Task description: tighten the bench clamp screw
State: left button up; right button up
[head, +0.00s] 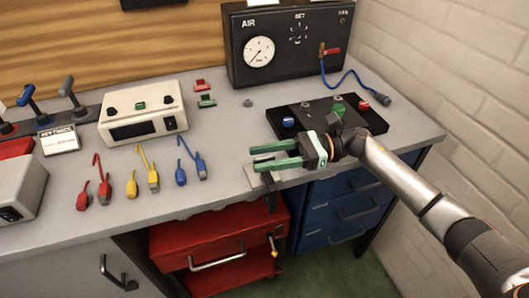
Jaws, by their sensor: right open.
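A bench clamp (254,179) sits at the front edge of the grey workbench (230,140). It has a light plate on the top, and a dark screw part (271,203) hangs below the edge, in front of the red cabinet. My right gripper (254,158) comes in from the right, with its two green fingers apart and pointing left. The fingers appear above or just behind the clamp and partly cover it. I see nothing between them. Whether they touch the clamp cannot be told. My left gripper is not in view.
A black tray (375,122) with small coloured parts lies behind my right wrist. A black AIR box (285,50) with a blue hose stands at the back. A white instrument (142,113) and several coloured leads are on the left. A red cabinet (215,235) stands below.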

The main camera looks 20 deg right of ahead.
jog(key=shift+a, duration=0.1)
jog(key=shift+c, duration=0.4)
grip_shut()
